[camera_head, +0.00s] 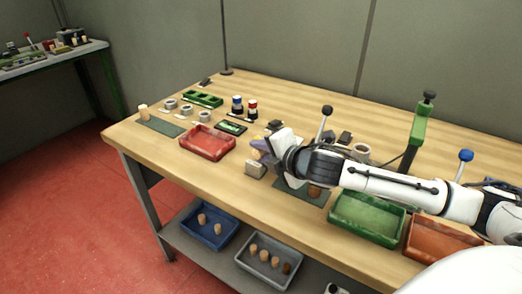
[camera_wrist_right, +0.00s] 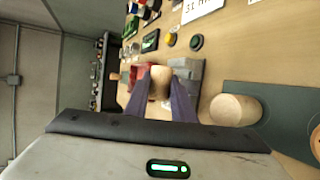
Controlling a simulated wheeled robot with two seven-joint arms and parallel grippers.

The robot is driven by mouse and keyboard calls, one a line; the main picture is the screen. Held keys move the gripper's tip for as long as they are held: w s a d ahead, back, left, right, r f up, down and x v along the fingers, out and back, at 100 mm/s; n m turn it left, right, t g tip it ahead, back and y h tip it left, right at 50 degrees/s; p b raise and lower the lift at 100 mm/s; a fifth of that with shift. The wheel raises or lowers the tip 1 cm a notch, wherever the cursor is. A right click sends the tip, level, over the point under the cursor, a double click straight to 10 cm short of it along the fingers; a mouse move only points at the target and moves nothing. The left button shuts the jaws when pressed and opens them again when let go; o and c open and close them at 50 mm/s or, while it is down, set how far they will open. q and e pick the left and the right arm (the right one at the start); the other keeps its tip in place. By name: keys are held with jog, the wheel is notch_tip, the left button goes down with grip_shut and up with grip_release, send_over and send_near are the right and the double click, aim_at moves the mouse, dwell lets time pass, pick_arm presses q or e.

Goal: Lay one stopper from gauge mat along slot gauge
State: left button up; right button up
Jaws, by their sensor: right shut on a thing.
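My right gripper (camera_head: 262,148) is shut on a cork stopper, which shows between its fingers in the wrist view (camera_wrist_right: 160,80). A grey block (camera_head: 255,170), which looks like the slot gauge, stands on the table close by the fingers. In the wrist view the block (camera_wrist_right: 192,67) is just right of the held stopper; whether they touch I cannot tell. The dark gauge mat (camera_head: 286,185) lies partly under my arm. A pale stopper (camera_wrist_right: 236,109) stands at its edge in the wrist view, and a brown stopper (camera_head: 314,191) stands on it. My left gripper is not in view.
A red tray (camera_head: 188,148) is left of the gauge. A green tray (camera_head: 336,214) and an orange tray (camera_head: 409,243) stand on the right. A green post tool (camera_head: 416,132) rises behind my arm. Blue (camera_head: 185,229) and grey bins (camera_head: 240,258) with stoppers sit on the lower shelf.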

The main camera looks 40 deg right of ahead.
jog(key=shift+f+b, duration=0.35)
jog(key=shift+f, duration=0.45)
dwell(0.9)
jog(key=o, duration=1.1)
jog(key=shift+c, duration=0.2)
jog(key=shift+s+f, duration=0.1)
jog(key=shift+f, duration=0.05)
jog(key=shift+s+f, duration=0.15)
jog(key=v, duration=0.9)
jog(key=shift+d+r, duration=0.1)
jog(key=shift+r, duration=0.2)
jog(key=shift+s+a+r, duration=0.25)
jog(key=shift+s+r, duration=0.05)
jog(key=shift+r, duration=0.2)
